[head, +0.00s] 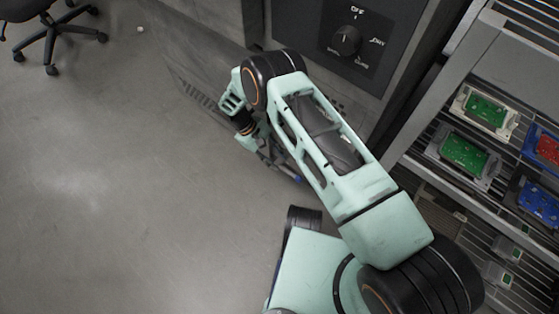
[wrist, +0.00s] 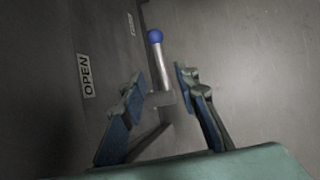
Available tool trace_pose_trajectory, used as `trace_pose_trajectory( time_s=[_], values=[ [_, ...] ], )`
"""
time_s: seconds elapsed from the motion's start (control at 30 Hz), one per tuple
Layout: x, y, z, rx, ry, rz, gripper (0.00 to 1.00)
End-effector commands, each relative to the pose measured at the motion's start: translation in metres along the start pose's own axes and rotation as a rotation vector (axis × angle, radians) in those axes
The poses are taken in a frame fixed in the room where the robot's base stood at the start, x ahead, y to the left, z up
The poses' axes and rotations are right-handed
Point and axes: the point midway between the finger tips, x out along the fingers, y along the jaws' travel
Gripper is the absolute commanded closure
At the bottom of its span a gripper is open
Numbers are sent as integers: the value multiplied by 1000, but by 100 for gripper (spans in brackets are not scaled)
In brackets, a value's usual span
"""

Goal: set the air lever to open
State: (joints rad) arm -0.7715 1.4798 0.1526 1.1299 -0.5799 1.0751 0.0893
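The air lever (wrist: 162,68) is a silver rod with a blue ball (wrist: 155,36) at its end, seen in the wrist view. It rises from a bracket on a dark panel. A white label reading OPEN (wrist: 87,76) is on the panel to the left of the lever. My gripper (wrist: 160,84) is open, with one finger on each side of the lever in the picture. I cannot tell whether the fingers touch it or how deep it lies between them. In the head view my arm largely hides the gripper and the lever.
A second, smaller label (wrist: 130,24) is on the panel, too small to read. In the head view, a dark control panel with a rotary knob (head: 346,41) is at the top. A rack (head: 420,126) with circuit boards stands at right. Open floor (head: 110,190) lies left.

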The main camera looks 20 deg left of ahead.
Motion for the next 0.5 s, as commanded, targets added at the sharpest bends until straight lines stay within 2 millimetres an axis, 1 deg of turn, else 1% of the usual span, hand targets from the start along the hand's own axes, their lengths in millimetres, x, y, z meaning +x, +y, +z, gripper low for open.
trace_pose_trajectory(
  time_s=[0.13, 0.27, 0.37, 0.4, 0.47, 0.5],
  values=[
    [0, 0, 0, 0, 0, 0, 72],
    [2, -4, 0, -20, -4, 12, 87],
    [9, -16, 1, -85, -17, 55, 98],
    [13, -23, 1, -128, -27, 82, 100],
    [21, -37, 3, -217, -46, 140, 100],
    [28, -46, 4, -290, -62, 189, 100]
  ],
)
